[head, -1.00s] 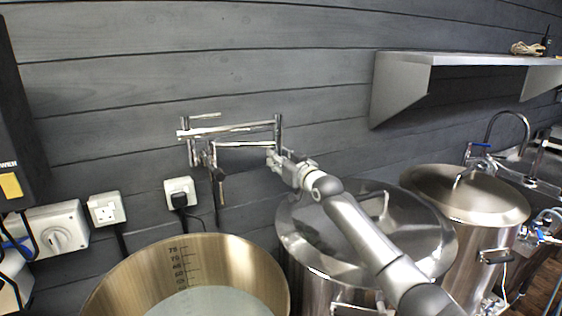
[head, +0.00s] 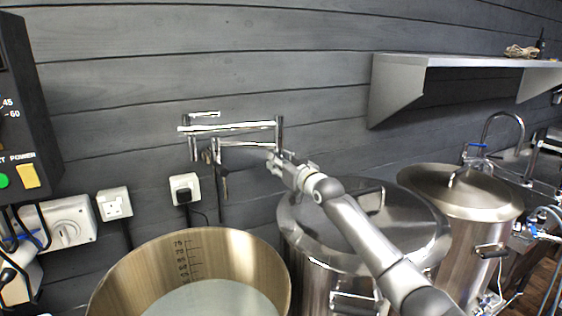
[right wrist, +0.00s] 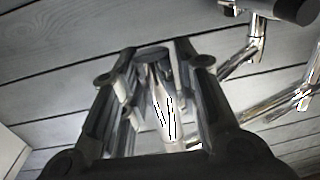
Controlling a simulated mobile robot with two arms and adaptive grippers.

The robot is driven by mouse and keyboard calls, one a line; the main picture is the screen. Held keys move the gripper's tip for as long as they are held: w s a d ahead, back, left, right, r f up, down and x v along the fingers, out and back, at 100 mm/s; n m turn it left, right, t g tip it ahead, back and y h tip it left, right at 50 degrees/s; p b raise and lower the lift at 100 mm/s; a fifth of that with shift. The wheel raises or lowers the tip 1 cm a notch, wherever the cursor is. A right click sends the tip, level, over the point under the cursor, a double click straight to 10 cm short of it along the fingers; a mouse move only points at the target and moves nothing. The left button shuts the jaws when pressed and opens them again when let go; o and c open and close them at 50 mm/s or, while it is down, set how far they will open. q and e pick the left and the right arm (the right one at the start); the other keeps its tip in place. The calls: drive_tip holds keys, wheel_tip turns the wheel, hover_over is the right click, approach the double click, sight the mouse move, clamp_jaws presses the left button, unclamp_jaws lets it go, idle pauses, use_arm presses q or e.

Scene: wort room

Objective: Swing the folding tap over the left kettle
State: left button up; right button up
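The chrome folding tap (head: 228,128) is fixed to the dark wall, its arms folded one above the other. A dark-handled part (head: 224,182) hangs from it near its left end. The left kettle (head: 120,282) stands open below, with a scale inside and pale liquid. My right gripper (head: 273,162) is at the lower right end of the tap. In the right wrist view, its fingers (right wrist: 155,58) stand on both sides of a chrome tube with a dark cap (right wrist: 150,52). I cannot tell whether they press on it. My left gripper is out of view.
A lidded steel kettle (head: 325,258) stands under my right arm, and another (head: 470,205) stands farther right. A steel shelf (head: 400,90) juts from the wall. A control box (head: 25,120) and sockets (head: 115,203) are at the left.

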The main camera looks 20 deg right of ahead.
drive_tip(key=o, duration=0.3)
drive_tip(key=shift+a, duration=0.35)
drive_tip(key=shift+d, duration=0.15)
drive_tip(key=shift+s+d, duration=0.15)
drive_tip(key=shift+s, duration=0.2)
drive_tip(key=s+d, duration=0.1)
drive_tip(key=s, duration=1)
drive_tip(key=shift+d, duration=0.1)
